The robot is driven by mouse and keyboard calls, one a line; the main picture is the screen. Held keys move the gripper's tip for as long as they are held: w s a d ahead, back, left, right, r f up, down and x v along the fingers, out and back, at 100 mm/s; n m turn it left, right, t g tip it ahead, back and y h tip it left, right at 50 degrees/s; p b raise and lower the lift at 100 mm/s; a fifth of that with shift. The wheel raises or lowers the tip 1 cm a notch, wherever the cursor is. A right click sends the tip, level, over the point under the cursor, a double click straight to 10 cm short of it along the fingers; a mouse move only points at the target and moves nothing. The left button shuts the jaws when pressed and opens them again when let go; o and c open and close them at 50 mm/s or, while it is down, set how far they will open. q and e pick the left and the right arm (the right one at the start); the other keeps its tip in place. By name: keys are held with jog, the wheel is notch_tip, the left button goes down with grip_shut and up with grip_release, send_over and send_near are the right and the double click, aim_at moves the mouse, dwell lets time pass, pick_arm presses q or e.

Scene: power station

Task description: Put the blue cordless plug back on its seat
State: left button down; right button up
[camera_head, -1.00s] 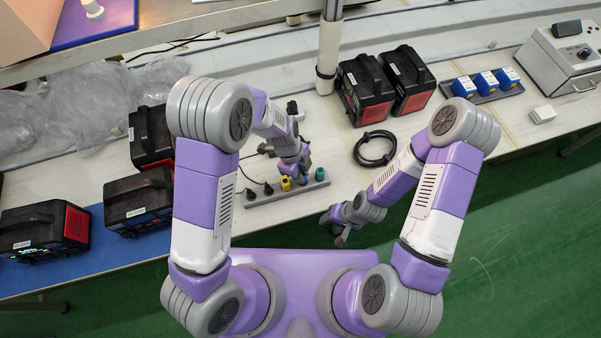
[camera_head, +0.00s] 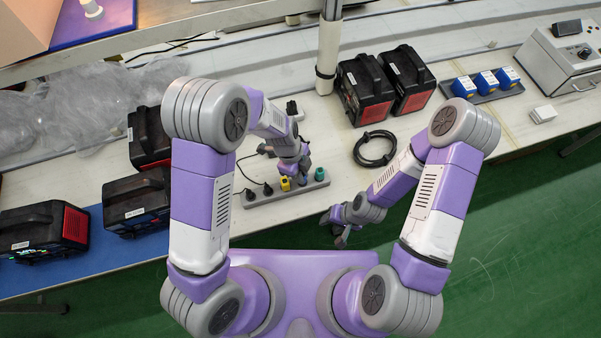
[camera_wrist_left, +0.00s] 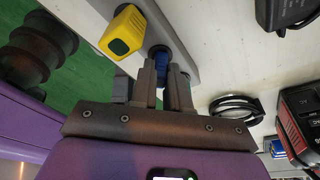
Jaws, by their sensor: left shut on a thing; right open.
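The blue plug (camera_wrist_left: 160,62) is between the fingers of my left gripper (camera_wrist_left: 165,80), which is shut on it. In the wrist view the plug is at the grey strip (camera_wrist_left: 183,55); I cannot tell whether it is fully down in its seat. In the head view the blue plug (camera_head: 302,180) shows small at the strip (camera_head: 260,197), under my left gripper (camera_head: 300,170), between the yellow plug (camera_head: 285,183) and the green plug (camera_head: 320,174). My right gripper (camera_head: 340,236) is open and empty, in front of the table edge.
Black plugs (camera_head: 250,194) sit at the strip's left end. A coiled black cable (camera_head: 375,148) lies right of the strip. Black-and-red battery packs (camera_head: 365,90) stand behind it and others (camera_head: 137,203) at left. Blue blocks (camera_head: 487,82) sit in a tray at the right.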

pick_arm(q)
jog(key=shift+s+a+f, duration=0.15)
jog(key=shift+s+f, duration=0.1)
jog(key=shift+f, duration=0.05)
jog(key=c, duration=1)
grip_release()
jog(key=shift+w, duration=0.1)
jog(key=shift+c, duration=0.2)
jog(key=shift+r, duration=0.1)
jog(key=shift+r, duration=0.1)
jog(key=shift+w+r, duration=0.15)
jog(key=shift+r, duration=0.15)
jog(key=p+v, duration=0.1)
jog(key=v, duration=0.5)
jog(key=shift+r, duration=0.35)
jog(key=shift+a, duration=0.1)
